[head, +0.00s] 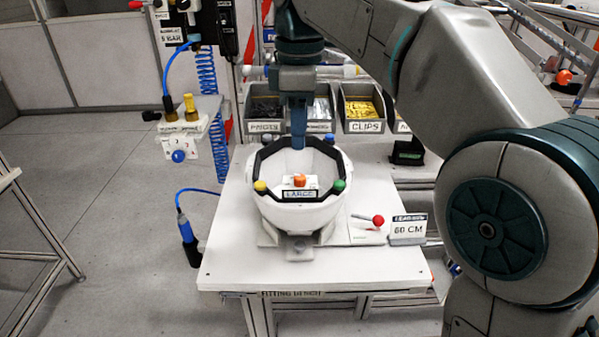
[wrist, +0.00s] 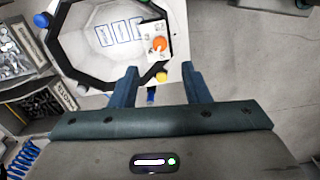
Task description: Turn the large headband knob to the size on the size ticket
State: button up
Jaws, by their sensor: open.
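The white helmet shell (head: 295,213) sits open side up on a stand on the fitting bench, with a black band around its rim. An orange knob (head: 299,180) stands on a white plate inside, behind a label reading LARGE (head: 299,194). The knob also shows in the wrist view (wrist: 159,44), just beyond the fingertips. The size ticket (head: 408,229) on the bench to the right reads 60 CM. My gripper (head: 298,142) points down at the back of the shell. In the wrist view its fingers (wrist: 159,70) are apart, with nothing held between them.
Coloured balls, yellow (head: 260,186), green (head: 339,185) and blue (head: 329,139), sit around the rim. A red-tipped lever (head: 378,220) lies right of the shell. Bins, one marked CLIPS (head: 362,110), stand behind. The bench front (head: 300,276) is clear.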

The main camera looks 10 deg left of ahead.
aim_at(300, 176)
notch_tip(300, 176, down, 9)
jog(key=shift+f+b, duration=0.1)
jog(key=shift+b, duration=0.35)
jog(key=shift+c, duration=0.2)
grip_shut()
